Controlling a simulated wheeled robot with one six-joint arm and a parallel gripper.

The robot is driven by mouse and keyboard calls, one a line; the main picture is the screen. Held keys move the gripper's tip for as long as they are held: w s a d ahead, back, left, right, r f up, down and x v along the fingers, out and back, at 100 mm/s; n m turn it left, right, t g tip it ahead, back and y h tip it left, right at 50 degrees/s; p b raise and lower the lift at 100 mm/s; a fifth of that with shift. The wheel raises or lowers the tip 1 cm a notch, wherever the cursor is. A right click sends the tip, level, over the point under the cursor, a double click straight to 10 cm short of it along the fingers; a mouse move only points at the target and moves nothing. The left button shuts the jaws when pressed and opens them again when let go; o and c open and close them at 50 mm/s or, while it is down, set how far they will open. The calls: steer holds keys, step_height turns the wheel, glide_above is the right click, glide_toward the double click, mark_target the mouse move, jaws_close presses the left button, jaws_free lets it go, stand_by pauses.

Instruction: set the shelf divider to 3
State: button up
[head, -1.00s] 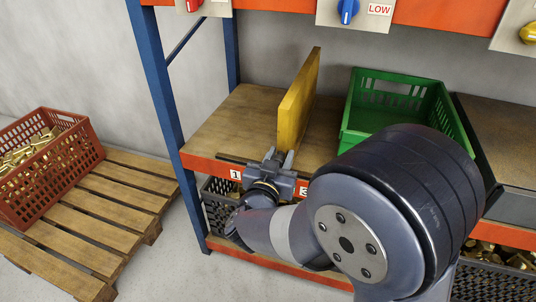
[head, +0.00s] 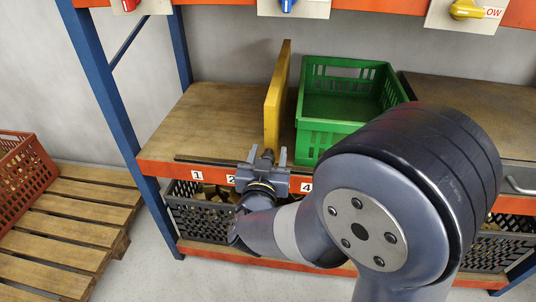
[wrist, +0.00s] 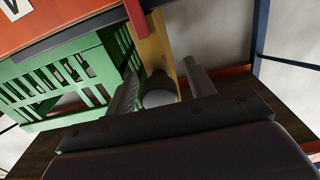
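The shelf divider is an upright yellow panel (head: 275,100) on the wooden shelf, left of the green crate. My gripper (head: 268,156) is at its lower front end. In the wrist view the yellow panel (wrist: 158,48) stands between my two spread fingers (wrist: 163,68), with some room visible beside it; I cannot tell whether a finger touches it. On the red shelf edge, labels 1 (head: 197,175), 2 (head: 231,179) and 4 (head: 306,187) show. My gripper covers the spot between 2 and 4, where the divider's front end stands.
The green crate (head: 318,125) stands close to the divider's right. The shelf surface (head: 215,115) to its left is bare. Knobs, red (head: 128,5), blue (head: 287,5) and yellow (head: 466,9), are on the upper beam. A pallet (head: 85,225) with a red crate (head: 20,180) lies left.

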steer(key=s+p, duration=0.2)
steer(key=s, duration=0.9)
steer(key=shift+a+p, duration=0.3)
steer(key=shift+a, duration=0.15)
steer(key=shift+w, duration=0.1)
steer(key=w+b, duration=0.1)
steer(key=w, duration=0.6)
steer(key=w+d+b, duration=0.1)
steer(key=w, duration=0.2)
steer(key=shift+w+b, duration=0.25)
steer(key=shift+b, duration=0.1)
steer(key=shift+w+a, duration=0.2)
steer(key=shift+a, duration=0.3)
